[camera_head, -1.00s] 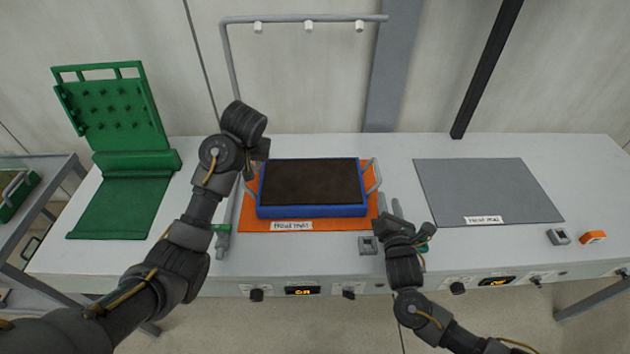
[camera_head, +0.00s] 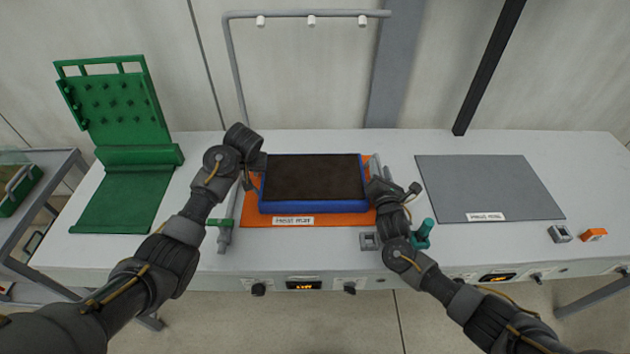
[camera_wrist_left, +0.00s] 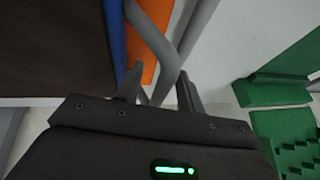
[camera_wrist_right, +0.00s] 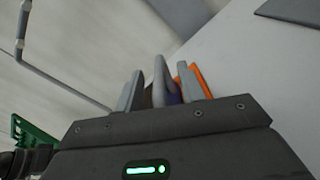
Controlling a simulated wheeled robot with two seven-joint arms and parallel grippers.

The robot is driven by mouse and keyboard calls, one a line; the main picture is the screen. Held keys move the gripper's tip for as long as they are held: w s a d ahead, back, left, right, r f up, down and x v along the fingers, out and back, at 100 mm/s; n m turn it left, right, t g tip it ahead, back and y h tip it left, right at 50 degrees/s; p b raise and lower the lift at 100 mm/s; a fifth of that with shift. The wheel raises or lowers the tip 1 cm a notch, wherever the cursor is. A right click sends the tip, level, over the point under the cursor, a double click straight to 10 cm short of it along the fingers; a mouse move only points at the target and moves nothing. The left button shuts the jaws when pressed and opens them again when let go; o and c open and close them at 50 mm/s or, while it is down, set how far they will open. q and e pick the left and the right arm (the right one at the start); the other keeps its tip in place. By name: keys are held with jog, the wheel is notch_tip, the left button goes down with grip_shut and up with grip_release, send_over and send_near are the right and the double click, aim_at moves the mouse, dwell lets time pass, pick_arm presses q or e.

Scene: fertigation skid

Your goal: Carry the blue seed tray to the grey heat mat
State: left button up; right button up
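The blue seed tray (camera_head: 312,208), filled with dark soil, lies flat on an orange mat (camera_head: 300,221). It has a grey handle at each short end. The grey heat mat (camera_head: 490,190) lies bare to the right, with a white label on its front edge. My left gripper (camera_head: 252,178) is at the tray's left handle; in the left wrist view its fingers stand apart with the grey handle (camera_wrist_left: 152,45) between them. My right gripper (camera_head: 377,180) is at the right end of the tray; in the right wrist view its fingers look apart, with the grey handle (camera_wrist_right: 160,80) between them.
A grey pipe frame (camera_head: 305,14) with nozzles rises behind the tray. A green hinged rack (camera_head: 120,190) stands at the left. A green-handled valve (camera_head: 225,225) is left of the tray, another (camera_head: 423,234) at the right. Small boxes (camera_head: 594,235) lie far right.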

pick_arm(q)
jog(key=shift+f, duration=0.15)
pick_arm(e)
jog(key=shift+w, duration=0.15)
pick_arm(q)
grip_shut()
pick_arm(e)
grip_shut()
dwell(1.0)
pick_arm(q)
jog(key=shift+w, duration=0.1)
pick_arm(e)
jog(key=shift+r, duration=0.1)
